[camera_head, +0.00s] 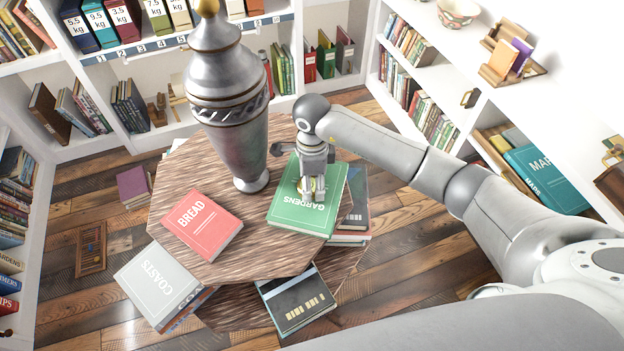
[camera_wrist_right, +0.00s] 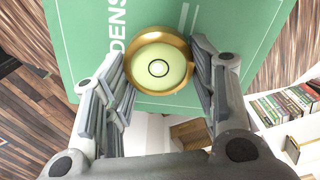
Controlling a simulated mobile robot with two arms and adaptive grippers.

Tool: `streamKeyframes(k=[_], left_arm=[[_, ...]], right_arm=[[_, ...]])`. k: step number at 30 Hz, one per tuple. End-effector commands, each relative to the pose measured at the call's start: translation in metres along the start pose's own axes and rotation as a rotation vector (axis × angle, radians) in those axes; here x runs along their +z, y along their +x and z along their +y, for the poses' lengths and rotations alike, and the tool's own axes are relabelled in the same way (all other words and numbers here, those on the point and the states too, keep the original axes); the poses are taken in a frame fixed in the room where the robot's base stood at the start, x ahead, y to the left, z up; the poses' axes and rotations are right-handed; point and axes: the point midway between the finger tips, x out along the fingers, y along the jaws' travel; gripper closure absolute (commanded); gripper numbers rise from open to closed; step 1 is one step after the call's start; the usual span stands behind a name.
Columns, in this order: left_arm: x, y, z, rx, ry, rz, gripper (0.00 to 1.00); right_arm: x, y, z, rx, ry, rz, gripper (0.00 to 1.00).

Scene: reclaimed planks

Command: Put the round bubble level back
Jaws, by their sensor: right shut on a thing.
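The round bubble level (camera_wrist_right: 158,62) has a gold rim and a pale green face with a light bubble in the middle. My right gripper (camera_head: 312,187) is shut on it, with one finger on each side of the rim in the right wrist view. The level is over the green GARDENS book (camera_head: 284,208), which lies on the wooden table (camera_head: 190,180). I cannot tell whether the level touches the cover. In the head view the fingers hide most of the level. My left gripper is not in view.
A tall metal urn (camera_head: 233,130) stands left of my right gripper. A red BREAD book (camera_head: 203,224) lies at the table's left. Below the top are the COASTS book (camera_head: 158,283) and a dark book (camera_head: 297,302). Full shelves surround the table.

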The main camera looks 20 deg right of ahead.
Motion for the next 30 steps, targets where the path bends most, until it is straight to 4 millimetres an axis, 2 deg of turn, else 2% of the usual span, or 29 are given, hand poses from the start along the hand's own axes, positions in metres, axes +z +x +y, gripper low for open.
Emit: streamKeyframes(k=[3, 4, 8, 17, 21, 22, 26, 30], left_arm=[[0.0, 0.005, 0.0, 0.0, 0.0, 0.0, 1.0], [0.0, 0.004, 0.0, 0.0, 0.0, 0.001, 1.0], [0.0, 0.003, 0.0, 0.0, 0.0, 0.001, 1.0], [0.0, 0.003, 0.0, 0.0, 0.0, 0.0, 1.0], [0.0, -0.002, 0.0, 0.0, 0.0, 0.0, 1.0], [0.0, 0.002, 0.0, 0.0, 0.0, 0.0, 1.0], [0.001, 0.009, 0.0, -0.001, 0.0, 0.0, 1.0], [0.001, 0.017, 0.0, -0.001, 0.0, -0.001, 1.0]], right_arm=[[0.0, 0.005, 0.0, -0.001, 0.0, 0.0, 0.73], [0.0, 0.003, 0.0, -0.001, 0.0, 0.0, 0.43], [0.0, 0.003, 0.0, 0.0, 0.0, 0.0, 0.27], [0.0, 0.002, 0.0, 0.0, 0.0, 0.001, 0.26], [0.0, -0.004, 0.0, 0.0, 0.0, 0.0, 0.26], [0.0, -0.006, -0.001, -0.003, 0.0, 0.0, 0.26], [0.0, -0.029, -0.002, -0.008, -0.001, -0.001, 0.26], [0.0, -0.06, -0.002, -0.008, 0.0, -0.001, 0.26]])
